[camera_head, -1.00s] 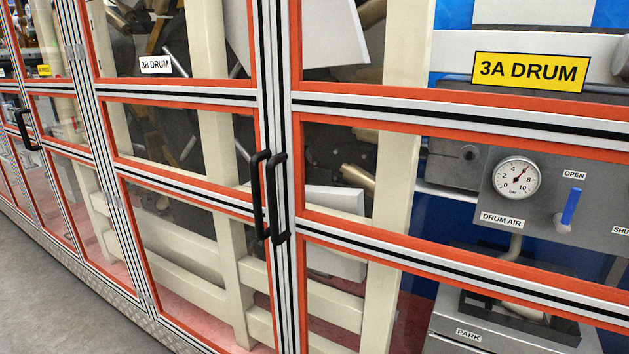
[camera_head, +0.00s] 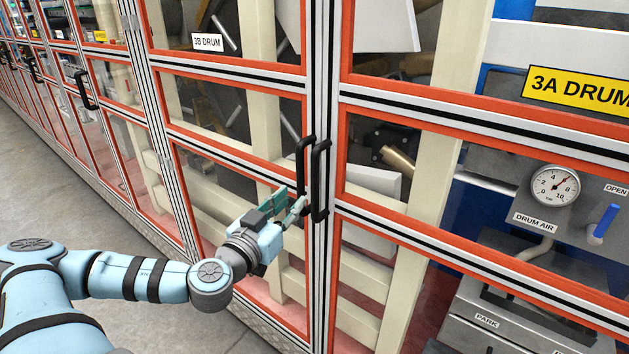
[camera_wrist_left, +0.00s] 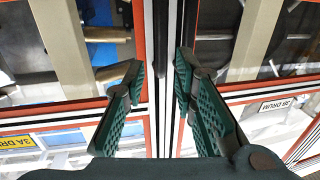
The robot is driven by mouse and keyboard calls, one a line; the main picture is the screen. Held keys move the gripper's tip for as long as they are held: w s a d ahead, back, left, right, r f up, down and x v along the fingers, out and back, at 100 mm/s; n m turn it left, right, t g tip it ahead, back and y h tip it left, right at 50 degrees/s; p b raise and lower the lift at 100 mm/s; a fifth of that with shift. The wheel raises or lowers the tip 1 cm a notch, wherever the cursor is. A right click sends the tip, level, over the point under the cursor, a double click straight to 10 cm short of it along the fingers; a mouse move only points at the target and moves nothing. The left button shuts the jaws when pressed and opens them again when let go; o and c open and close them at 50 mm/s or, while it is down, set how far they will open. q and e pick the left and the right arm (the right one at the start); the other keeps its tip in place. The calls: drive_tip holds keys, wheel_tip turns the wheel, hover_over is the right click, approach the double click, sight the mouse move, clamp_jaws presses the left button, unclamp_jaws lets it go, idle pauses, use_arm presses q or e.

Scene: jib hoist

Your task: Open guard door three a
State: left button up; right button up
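Guard door three a (camera_head: 480,122) is the right-hand panel with orange-edged clear panes, behind which the yellow "3A DRUM" sign (camera_head: 575,92) shows. It looks shut, level with its neighbour. Its black upright handle (camera_head: 320,180) is at its left edge, right beside the 3B door's handle (camera_head: 301,165). My left gripper (camera_head: 290,202) is open and empty, just left of the handles' lower part. In the left wrist view, the open green fingers (camera_wrist_left: 160,68) point at the door seam, with a dark handle bar (camera_wrist_left: 160,35) ahead between the fingertips. Contact cannot be told.
The 3B door (camera_head: 235,120) stands shut to the left, with more guard doors beyond. Grey floor (camera_head: 110,195) lies clear along the guards. A gauge (camera_head: 555,186) and a blue lever (camera_head: 604,224) are behind the 3A panes.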

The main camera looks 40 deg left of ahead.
sight(313, 179)
use_arm(q)
drive_tip(key=b+x, duration=0.1)
drive_tip(key=x, duration=0.5)
drive_tip(key=b+x, duration=0.1)
drive_tip(key=x, duration=0.4)
drive_tip(key=shift+w+a+f, duration=0.2)
drive_tip(key=shift+w+a, duration=0.05)
drive_tip(key=shift+w, duration=0.1)
drive_tip(key=shift+w+f, duration=0.1)
drive_tip(key=shift+w, duration=0.4)
drive_tip(key=shift+s, duration=0.1)
clamp_jaws()
use_arm(e)
drive_tip(key=shift+a+f, duration=0.1)
drive_tip(key=shift+f, duration=1.9)
